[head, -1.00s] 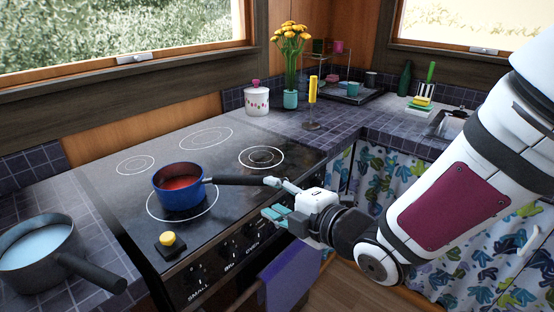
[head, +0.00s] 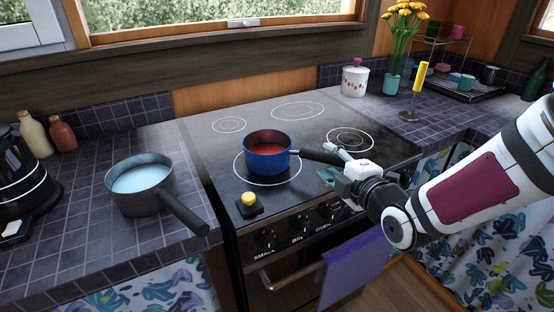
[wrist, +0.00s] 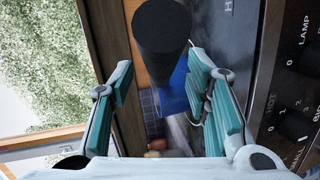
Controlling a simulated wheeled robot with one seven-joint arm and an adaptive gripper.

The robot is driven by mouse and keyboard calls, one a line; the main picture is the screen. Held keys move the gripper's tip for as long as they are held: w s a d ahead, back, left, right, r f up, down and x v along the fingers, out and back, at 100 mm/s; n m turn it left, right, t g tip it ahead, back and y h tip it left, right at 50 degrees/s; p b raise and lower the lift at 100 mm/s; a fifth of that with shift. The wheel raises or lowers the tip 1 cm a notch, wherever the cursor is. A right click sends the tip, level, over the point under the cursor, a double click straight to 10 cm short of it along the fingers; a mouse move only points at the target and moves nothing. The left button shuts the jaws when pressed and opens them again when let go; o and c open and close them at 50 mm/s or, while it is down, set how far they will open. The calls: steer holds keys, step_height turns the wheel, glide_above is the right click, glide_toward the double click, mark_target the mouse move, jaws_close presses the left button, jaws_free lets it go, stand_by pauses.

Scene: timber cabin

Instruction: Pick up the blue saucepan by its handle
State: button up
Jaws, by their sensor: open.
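The blue saucepan (head: 262,160), with red contents, sits upright on the front left ring of the black hob. Its black handle (head: 315,155) points right, towards my gripper (head: 334,163). My gripper is open, with its teal-padded fingers on either side of the handle's end, and looks empty. In the wrist view, the handle (wrist: 162,28) shows as a thick black end at the top, in line with the gap between the fingers of my gripper (wrist: 160,88). Part of the blue pan body (wrist: 174,92) shows behind it. I cannot tell whether a finger touches the handle.
A grey saucepan (head: 140,190) with pale blue contents stands on the left counter, handle towards the front. A black block with a yellow button (head: 249,202) lies at the hob's front edge. A purple towel (head: 350,272) hangs below. A white lidded pot (head: 355,80) and flowers stand behind right.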

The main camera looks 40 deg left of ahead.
steer(key=shift+x, duration=1.45)
steer(key=shift+s, duration=0.1)
steer(key=shift+c, duration=0.6)
jaws_close()
steer(key=shift+r, duration=0.15)
